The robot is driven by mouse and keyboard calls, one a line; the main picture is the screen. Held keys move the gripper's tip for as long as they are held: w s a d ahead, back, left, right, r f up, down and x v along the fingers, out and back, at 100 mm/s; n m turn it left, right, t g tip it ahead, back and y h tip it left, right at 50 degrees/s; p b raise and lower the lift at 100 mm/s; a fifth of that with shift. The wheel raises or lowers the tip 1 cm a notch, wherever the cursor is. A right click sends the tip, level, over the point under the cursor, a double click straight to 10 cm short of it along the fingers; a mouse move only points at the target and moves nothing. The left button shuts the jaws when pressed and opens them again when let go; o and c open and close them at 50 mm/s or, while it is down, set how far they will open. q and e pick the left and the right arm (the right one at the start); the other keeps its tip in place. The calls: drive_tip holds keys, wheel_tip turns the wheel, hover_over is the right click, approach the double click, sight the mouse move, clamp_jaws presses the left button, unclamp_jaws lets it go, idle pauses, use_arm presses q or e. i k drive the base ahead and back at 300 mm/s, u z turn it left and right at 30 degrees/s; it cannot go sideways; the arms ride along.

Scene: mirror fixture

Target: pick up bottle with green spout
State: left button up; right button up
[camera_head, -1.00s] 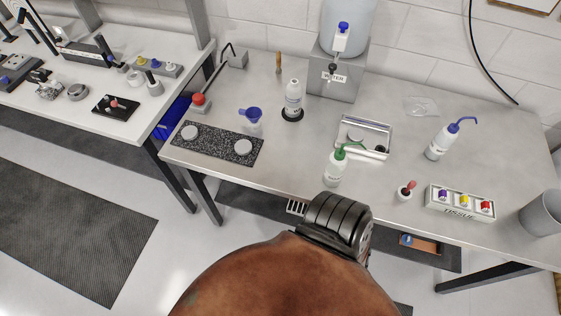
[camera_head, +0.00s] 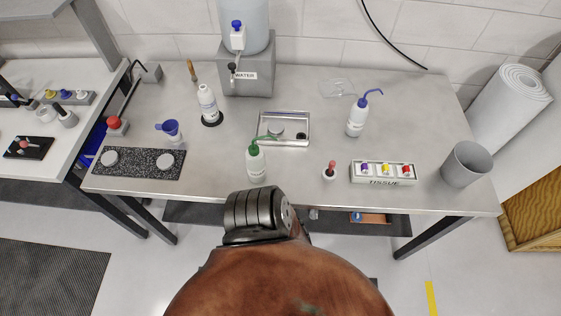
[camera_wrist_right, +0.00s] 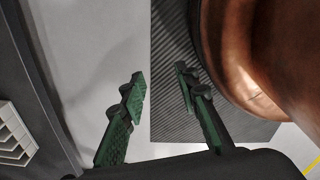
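The bottle with the green spout (camera_head: 256,164) stands upright near the front edge of the steel table (camera_head: 310,178). Its body is white and the spout points up to the right, overlapping a metal tray in the picture. My right gripper (camera_wrist_right: 160,88) shows in the right wrist view with its two green fingers apart and nothing between them. It hangs over the floor, away from the bottle. My left gripper is not in view. The bottle is not in the right wrist view.
A metal tray (camera_head: 297,141) lies behind the bottle. A speckled mat (camera_head: 138,171) and a blue funnel (camera_head: 170,131) lie left.

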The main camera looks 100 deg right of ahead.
sight(254, 157)
drive_tip(key=k, duration=1.65)
drive_tip(key=z, duration=1.45)
drive_tip(key=i, duration=0.5)
drive_tip(key=z, duration=0.1)
